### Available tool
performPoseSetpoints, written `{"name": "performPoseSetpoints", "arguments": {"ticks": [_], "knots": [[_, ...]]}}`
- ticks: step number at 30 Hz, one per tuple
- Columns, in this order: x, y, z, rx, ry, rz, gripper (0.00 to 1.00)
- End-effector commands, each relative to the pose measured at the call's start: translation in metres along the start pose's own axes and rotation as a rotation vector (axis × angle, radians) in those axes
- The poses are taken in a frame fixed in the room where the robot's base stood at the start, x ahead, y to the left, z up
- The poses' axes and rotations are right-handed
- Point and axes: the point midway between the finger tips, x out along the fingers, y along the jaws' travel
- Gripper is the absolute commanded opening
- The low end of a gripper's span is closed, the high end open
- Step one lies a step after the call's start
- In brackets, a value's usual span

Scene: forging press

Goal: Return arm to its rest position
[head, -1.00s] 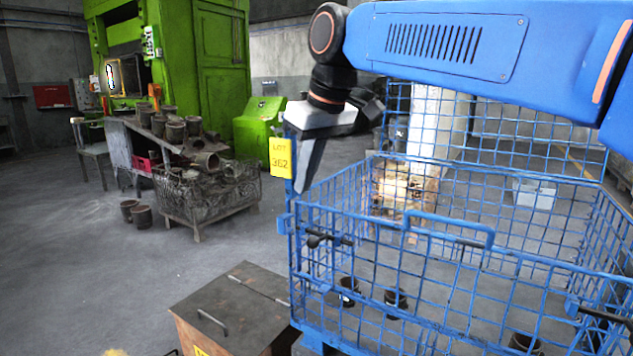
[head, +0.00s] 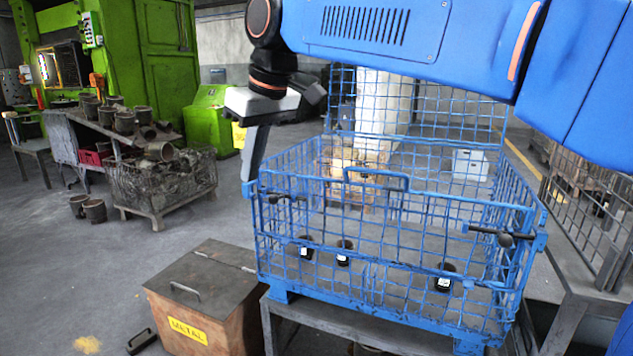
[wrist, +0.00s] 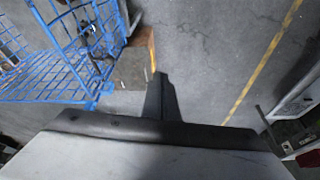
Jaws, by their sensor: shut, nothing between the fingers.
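My blue arm reaches across the top of the head view. My gripper (head: 254,160) points down, shut and empty, at the left side of the blue wire cage (head: 400,222). In the wrist view my gripper (wrist: 160,92) shows as a dark closed pair of fingers over bare floor, with part of the cage (wrist: 85,50) at the upper left. Whether the fingers touch the cage cannot be told.
Several dark cups stand in the cage, one of them at the right (head: 443,278). A metal box (head: 205,290) stands at front left. A wire bin of dark parts (head: 165,185) and a green press (head: 130,70) stand further back. Open floor lies at left.

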Motion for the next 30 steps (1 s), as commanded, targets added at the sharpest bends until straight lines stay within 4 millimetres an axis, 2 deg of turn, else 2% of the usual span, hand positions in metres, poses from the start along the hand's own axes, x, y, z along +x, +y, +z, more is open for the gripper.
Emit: {"name": "performPoseSetpoints", "arguments": {"ticks": [11,17,20,23,30], "knots": [[-0.002,0.032,0.045,0.087,0.005,0.034,0.00],[-0.001,0.054,0.087,0.161,0.009,0.063,0.00],[0.000,0.067,0.116,0.212,0.011,0.083,0.00],[0.003,0.082,0.157,0.280,0.014,0.110,0.00],[0.021,0.104,0.270,0.465,0.026,0.184,0.00]]}}
